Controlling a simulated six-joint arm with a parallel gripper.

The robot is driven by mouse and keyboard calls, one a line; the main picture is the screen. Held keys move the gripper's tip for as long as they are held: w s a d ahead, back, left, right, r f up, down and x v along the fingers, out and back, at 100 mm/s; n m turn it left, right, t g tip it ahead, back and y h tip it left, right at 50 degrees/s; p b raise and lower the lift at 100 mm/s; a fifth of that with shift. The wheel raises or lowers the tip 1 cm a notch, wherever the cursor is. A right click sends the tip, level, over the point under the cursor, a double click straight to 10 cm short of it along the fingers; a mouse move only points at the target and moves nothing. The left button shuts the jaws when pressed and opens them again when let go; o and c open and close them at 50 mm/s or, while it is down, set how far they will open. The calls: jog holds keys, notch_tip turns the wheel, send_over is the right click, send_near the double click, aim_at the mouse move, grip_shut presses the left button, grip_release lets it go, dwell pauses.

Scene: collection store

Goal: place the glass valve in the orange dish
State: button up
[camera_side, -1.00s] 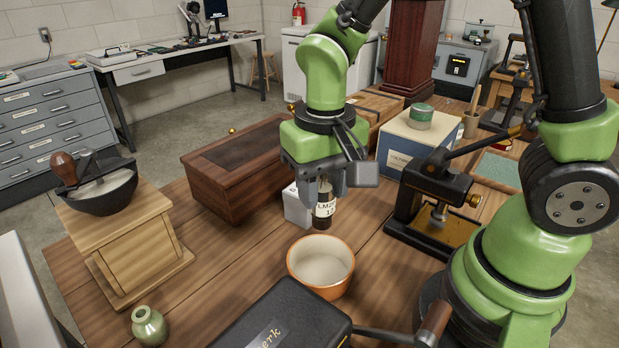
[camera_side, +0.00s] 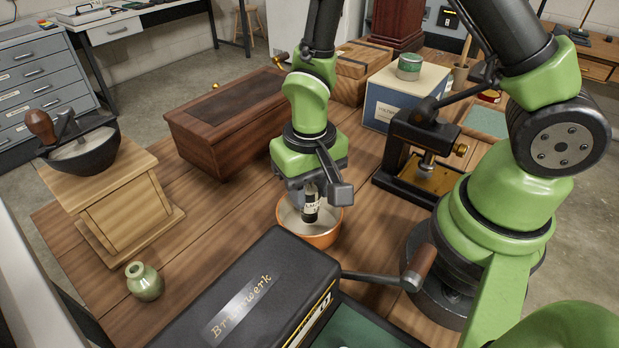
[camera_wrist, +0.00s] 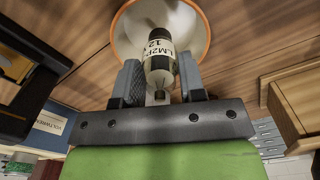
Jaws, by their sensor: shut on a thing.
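The glass valve (camera_side: 310,205) is a small dark tube with a white printed label. My gripper (camera_side: 306,188) is shut on it and holds it upright over the orange dish (camera_side: 322,238). In the side view the valve's lower end overlaps the dish's pale inside; I cannot tell whether it touches the bottom. In the wrist view the valve (camera_wrist: 159,50) sits between the two grey fingers of my gripper (camera_wrist: 160,80), with the orange-rimmed dish (camera_wrist: 205,22) behind it.
A black case (camera_side: 240,295) stands close in front of the dish, and a crank handle (camera_side: 418,268) sticks out beside it. A wooden chest (camera_side: 230,125) is behind left, a black press (camera_side: 415,165) to the right. A green vase (camera_side: 145,283) stands front left.

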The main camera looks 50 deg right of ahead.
jog(key=o, duration=1)
jog(key=shift+r, duration=3.65)
jog(key=s+d+r+t+y, duration=0.1)
jog(key=s+r+t, duration=0.2)
jog(key=s+r, duration=0.2)
jog(key=s+d+r+t+y, duration=0.1)
jog(key=s+r+t, duration=0.3)
jog(key=r, duration=0.7)
jog(key=shift+s+d+r+n, duration=0.25)
jog(key=shift+s+d+n, duration=0.1)
jog(key=shift+d, duration=0.3)
